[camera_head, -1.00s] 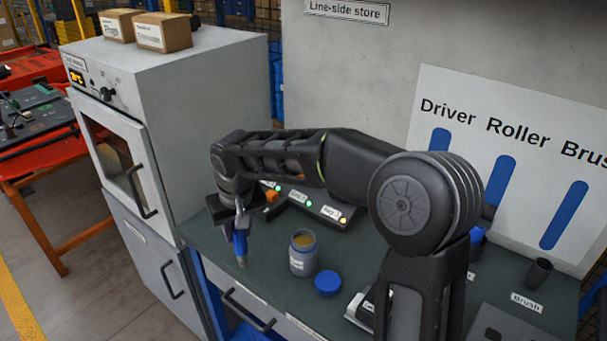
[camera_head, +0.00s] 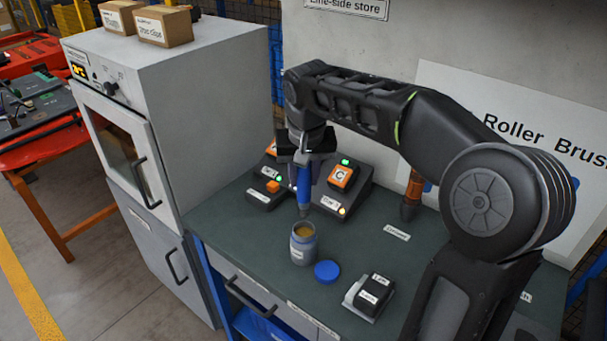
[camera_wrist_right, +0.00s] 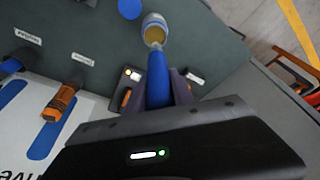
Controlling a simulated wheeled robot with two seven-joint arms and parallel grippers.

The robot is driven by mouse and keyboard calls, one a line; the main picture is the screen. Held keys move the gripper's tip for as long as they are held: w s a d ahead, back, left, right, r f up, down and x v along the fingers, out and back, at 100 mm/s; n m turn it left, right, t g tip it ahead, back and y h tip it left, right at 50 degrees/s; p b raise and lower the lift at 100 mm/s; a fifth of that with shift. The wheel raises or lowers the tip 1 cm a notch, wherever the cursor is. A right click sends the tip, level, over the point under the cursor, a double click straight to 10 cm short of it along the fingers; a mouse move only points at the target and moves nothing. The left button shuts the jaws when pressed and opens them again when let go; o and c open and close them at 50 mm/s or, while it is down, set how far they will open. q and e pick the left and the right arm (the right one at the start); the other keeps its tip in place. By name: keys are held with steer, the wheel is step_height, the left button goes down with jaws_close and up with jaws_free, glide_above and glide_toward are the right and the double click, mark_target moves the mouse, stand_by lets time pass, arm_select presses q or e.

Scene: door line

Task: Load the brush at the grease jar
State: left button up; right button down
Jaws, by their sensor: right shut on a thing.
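The brush (camera_head: 304,192) has a blue handle and hangs upright, bristle end down, in my right gripper (camera_head: 305,160), which is shut on it. The open grease jar (camera_head: 304,246) stands on the bench with yellowish grease inside. In the head view the brush tip is just above and behind the jar's mouth, seemingly apart from it. In the right wrist view the blue brush handle (camera_wrist_right: 157,78) points at the jar (camera_wrist_right: 154,27), and its tip overlaps the jar's near rim. The blue lid (camera_head: 327,271) lies beside the jar. My left gripper is not in view.
Charging bays (camera_head: 340,187) with lights and orange-topped packs stand behind the jar. A driver (camera_head: 413,192) stands upright in a holder to the right. A black labelled box (camera_head: 372,295) lies at the front. A grey oven cabinet (camera_head: 200,110) adjoins the bench's left side.

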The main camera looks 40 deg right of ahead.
mark_target(303, 200)
steer(key=shift+f+b, duration=2.1)
steer(key=shift+f, duration=0.8)
steer(key=shift+f+b, duration=0.45)
steer(key=shift+f, duration=0.1)
steer(key=shift+r+p, duration=2.75)
steer(key=shift+r, duration=0.85)
